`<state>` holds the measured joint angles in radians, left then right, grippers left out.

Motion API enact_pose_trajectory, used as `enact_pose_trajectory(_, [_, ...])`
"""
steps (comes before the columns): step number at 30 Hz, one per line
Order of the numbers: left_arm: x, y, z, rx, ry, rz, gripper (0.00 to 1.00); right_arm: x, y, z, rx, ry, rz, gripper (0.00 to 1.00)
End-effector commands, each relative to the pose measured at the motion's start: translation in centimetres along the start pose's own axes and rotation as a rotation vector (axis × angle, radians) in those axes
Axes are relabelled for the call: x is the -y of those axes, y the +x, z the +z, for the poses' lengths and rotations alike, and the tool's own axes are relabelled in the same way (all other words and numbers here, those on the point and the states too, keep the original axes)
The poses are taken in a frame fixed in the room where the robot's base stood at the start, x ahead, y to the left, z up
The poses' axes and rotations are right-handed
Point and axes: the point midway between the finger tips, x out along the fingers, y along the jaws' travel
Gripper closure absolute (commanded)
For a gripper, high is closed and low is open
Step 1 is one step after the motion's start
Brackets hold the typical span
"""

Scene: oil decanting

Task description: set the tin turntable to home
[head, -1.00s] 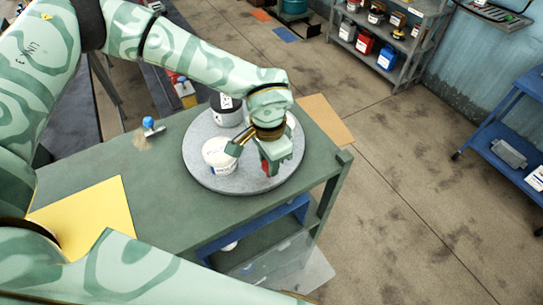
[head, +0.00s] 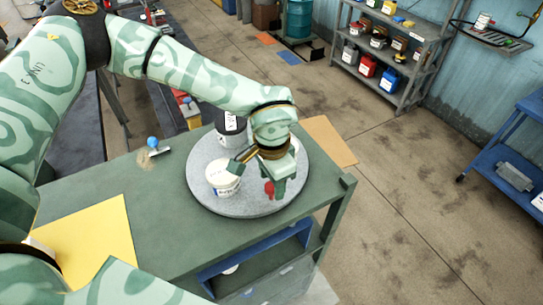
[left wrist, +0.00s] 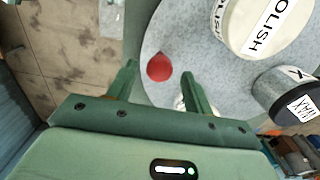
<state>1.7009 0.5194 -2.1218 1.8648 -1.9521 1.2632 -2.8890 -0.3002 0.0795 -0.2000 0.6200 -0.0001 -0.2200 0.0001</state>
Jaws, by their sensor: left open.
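The tin turntable (head: 206,197) is a round grey speckled disc on the green bench. It carries a white POLISH tin (head: 222,179) at its left and a dark tin with a white label (head: 231,128) at its back; the left wrist view shows them as the POLISH tin (left wrist: 262,22) and the WAX tin (left wrist: 285,92). A red knob (left wrist: 159,67) is near the disc's edge and also shows in the head view (head: 269,188). My left gripper (head: 272,184) is open over the knob, which appears between its fingertips in the left wrist view. Whether they touch is unclear. My right gripper is out of view.
A yellow sheet (head: 90,240) and a blue-knobbed tool (head: 153,147) lie on the green bench (head: 165,205) left of the disc. A tan board (head: 328,140) is beyond its right edge. A stocked shelf (head: 395,55) and blue cart (head: 495,150) stand apart on open floor.

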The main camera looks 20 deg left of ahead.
Motion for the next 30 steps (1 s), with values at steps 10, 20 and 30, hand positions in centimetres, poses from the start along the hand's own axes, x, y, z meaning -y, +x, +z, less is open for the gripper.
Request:
enact_pose_trajectory(10, [0.1, -9.2, 0.0, -0.006, 0.000, -0.005, 0.49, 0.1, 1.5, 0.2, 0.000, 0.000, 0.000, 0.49])
enact_pose_trajectory(20, [0.1, -15.0, 0.0, -0.004, -0.002, -0.005, 0.49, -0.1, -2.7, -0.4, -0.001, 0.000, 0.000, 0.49])
enact_pose_trajectory(30, [0.1, -15.1, 0.1, -0.004, -0.005, -0.003, 0.49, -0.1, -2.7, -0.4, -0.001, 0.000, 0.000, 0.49])
